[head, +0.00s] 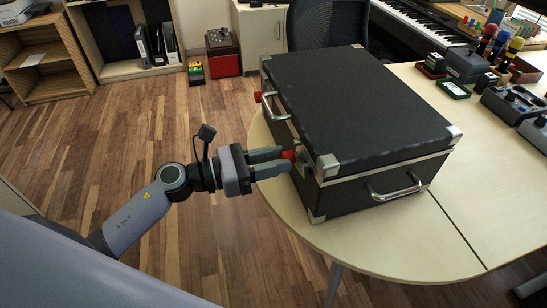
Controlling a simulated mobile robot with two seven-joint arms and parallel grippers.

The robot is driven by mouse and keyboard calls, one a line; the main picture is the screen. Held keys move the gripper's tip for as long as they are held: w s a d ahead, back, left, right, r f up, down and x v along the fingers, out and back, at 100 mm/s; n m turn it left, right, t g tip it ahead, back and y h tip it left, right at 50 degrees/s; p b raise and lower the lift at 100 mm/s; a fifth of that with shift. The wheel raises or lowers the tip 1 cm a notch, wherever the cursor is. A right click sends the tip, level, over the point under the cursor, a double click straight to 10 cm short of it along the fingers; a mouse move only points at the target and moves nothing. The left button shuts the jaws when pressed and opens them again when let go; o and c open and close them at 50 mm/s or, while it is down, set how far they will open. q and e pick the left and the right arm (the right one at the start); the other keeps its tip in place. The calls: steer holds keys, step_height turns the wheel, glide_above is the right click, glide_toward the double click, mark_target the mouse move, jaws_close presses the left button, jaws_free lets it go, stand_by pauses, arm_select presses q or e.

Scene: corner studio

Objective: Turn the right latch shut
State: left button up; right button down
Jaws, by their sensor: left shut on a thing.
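A black hard case (360,100) with silver corners lies closed on the light wooden table (430,240). Two red latches show on its left-facing side. The far latch (258,97) sticks out sideways near the far corner. The near latch (288,155), the right one when facing that side, is at the fingertips of my left gripper (284,160). The gripper's grey fingers are shut on this latch and hide part of it. How far the latch is turned is hard to tell. My right gripper is not in view.
A silver handle (396,190) stands out from the case's near end. A dark chair (327,25) is behind the case. Small devices (510,103) stand on the table at the right. The floor (130,140) left of the table is clear.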

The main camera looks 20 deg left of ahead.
arm_select(q)
steer(key=shift+r+n+p, duration=0.1)
steer(key=shift+n+p, duration=0.2)
steer(key=shift+n, duration=0.4)
steer(key=n+p, duration=0.1)
steer(key=n, duration=0.2)
steer(key=shift+n+p, duration=0.3)
steer(key=shift+p, duration=0.05)
steer(key=shift+n+p, duration=0.45)
steer(key=shift+n, duration=0.45)
steer(key=n+p, duration=0.2)
steer(key=n, duration=0.3)
steer(key=shift+p, duration=0.35)
steer(key=shift+n+p, duration=0.7)
steer(key=shift+n, duration=1.1)
steer(key=o, duration=1.1)
steer(key=shift+c, duration=0.2)
